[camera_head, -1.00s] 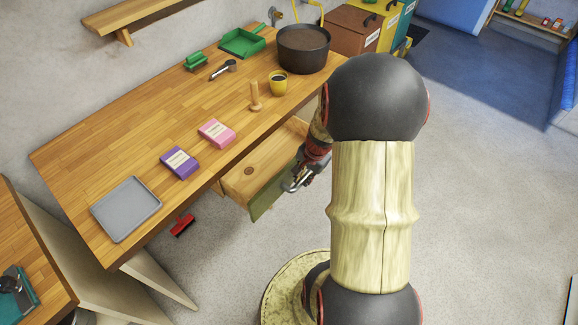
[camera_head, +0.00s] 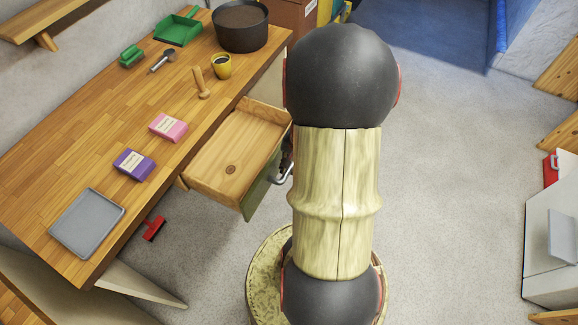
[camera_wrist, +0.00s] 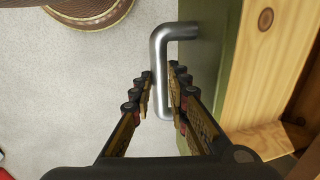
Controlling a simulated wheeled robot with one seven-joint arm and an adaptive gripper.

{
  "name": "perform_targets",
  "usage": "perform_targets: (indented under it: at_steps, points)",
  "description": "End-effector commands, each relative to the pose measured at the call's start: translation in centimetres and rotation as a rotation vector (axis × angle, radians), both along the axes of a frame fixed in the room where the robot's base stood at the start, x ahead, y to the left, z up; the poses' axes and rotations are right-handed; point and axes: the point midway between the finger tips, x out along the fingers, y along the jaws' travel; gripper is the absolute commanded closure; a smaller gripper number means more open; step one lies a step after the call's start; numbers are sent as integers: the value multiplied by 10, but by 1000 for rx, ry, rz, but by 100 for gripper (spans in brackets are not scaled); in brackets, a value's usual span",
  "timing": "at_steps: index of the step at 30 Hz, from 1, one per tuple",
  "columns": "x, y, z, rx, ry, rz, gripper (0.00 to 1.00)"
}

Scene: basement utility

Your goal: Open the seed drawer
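The seed drawer (camera_head: 222,158) under the wooden workbench stands well out, its bare wooden inside showing. Its green front (camera_head: 262,185) faces my arm. A bent metal handle (camera_wrist: 160,60) is on that front. In the wrist view, my gripper (camera_wrist: 160,78) has one finger on each side of the handle bar, close against it, and appears shut on it. The green front (camera_wrist: 205,60) and part of the wooden drawer side (camera_wrist: 265,85) show to the right. In the head view, my arm hides most of the gripper.
On the workbench (camera_head: 75,145) are a pink packet (camera_head: 168,127), a purple packet (camera_head: 134,164), a grey tray (camera_head: 87,222), a yellow cup (camera_head: 221,66) and a dark pot (camera_head: 240,27). A red brush-like tool (camera_head: 154,228) shows below.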

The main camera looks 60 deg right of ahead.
Motion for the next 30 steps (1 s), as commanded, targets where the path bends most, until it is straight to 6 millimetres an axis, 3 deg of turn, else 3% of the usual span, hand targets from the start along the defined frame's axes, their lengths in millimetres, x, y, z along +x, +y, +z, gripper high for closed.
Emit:
perform_targets:
  at_steps: [9, 20, 23, 30]
  points:
    - [0, 0, 0, 0, 0, 0, 65]
    - [0, -1, 5, -2, -1, 0, 65]
    - [-2, -2, 16, -3, -3, -2, 65]
    - [-12, -3, 63, -6, -2, -1, 65]
